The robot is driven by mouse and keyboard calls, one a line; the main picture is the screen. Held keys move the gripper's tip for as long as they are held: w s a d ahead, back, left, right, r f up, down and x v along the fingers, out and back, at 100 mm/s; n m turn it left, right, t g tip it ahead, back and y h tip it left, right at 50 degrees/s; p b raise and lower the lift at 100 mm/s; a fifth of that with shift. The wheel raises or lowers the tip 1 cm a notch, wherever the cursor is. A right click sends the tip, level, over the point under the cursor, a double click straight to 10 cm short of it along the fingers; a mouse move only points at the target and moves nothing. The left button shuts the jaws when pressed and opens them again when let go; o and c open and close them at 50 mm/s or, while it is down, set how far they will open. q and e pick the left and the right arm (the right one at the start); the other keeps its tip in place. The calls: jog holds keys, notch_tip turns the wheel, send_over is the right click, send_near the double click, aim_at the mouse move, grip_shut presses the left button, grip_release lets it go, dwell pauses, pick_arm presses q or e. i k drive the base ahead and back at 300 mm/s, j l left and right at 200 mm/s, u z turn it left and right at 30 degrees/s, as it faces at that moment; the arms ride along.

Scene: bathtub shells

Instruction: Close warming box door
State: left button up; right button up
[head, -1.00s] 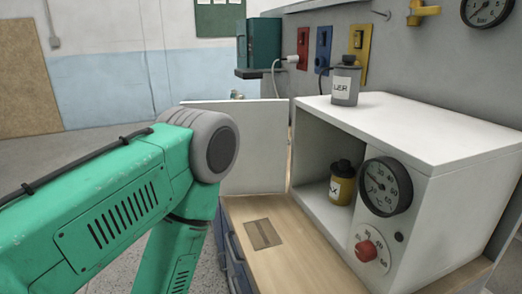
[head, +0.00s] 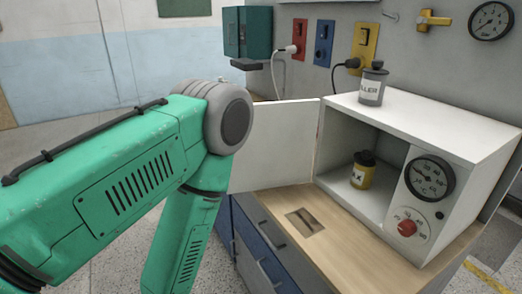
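The white warming box (head: 455,133) stands on a wooden-topped cabinet at the right. Its white door (head: 285,145) hangs wide open to the left, partly hidden behind my green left arm. Inside the box is a yellow bottle with a black cap (head: 362,172). The box front has a round dial gauge (head: 429,179) and a red knob (head: 407,228). My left arm comes in from the left and bends down at its joint in front of the door. Its gripper is out of the frame, and my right gripper is not in view.
A grey bottle (head: 371,88) stands on top of the box. The wooden top (head: 345,240) has a small recessed plate (head: 304,222) and is otherwise clear in front of the box. The cabinet below has blue drawers (head: 262,245). Wall sockets and a yellow valve (head: 434,19) are behind.

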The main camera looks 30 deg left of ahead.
aim_at(278, 150)
jog(key=j+z, duration=0.3)
jog(key=j, duration=0.35)
jog(key=k+j+z, duration=0.15)
jog(key=j+z, duration=0.15)
jog(key=j, duration=0.3)
jog(key=j+z, duration=0.3)
jog(key=j, duration=0.55)
jog(key=j+z, duration=0.3)
jog(key=j, duration=0.6)
jog(key=j+z, duration=0.3)
jog(key=j, duration=0.55)
jog(key=k, duration=0.05)
